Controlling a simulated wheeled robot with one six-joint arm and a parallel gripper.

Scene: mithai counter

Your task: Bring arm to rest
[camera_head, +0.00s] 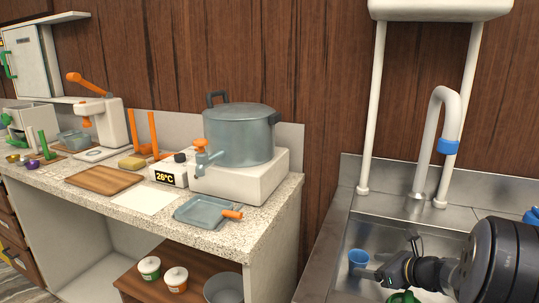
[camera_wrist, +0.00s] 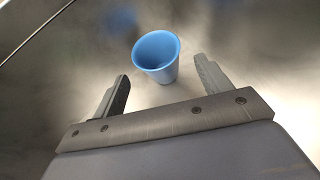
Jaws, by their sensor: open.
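My gripper (camera_head: 371,273) reaches over the steel sink at the lower right of the head view. In the wrist view my gripper (camera_wrist: 160,88) is open, with its two fingers apart and nothing between the tips. A blue cup (camera_head: 358,258) stands in the sink just beyond the gripper. In the wrist view the blue cup (camera_wrist: 157,56) is upright and looks empty, a little past the fingertips. I cannot tell whether the fingers touch it.
The sink rim (camera_head: 330,262) surrounds the gripper. A white faucet (camera_head: 440,110) and a rack on white posts (camera_head: 375,100) rise behind. A green item (camera_head: 403,297) lies under my arm. The counter (camera_head: 255,215) at left holds a large pot (camera_head: 240,135) and a tray (camera_head: 205,211).

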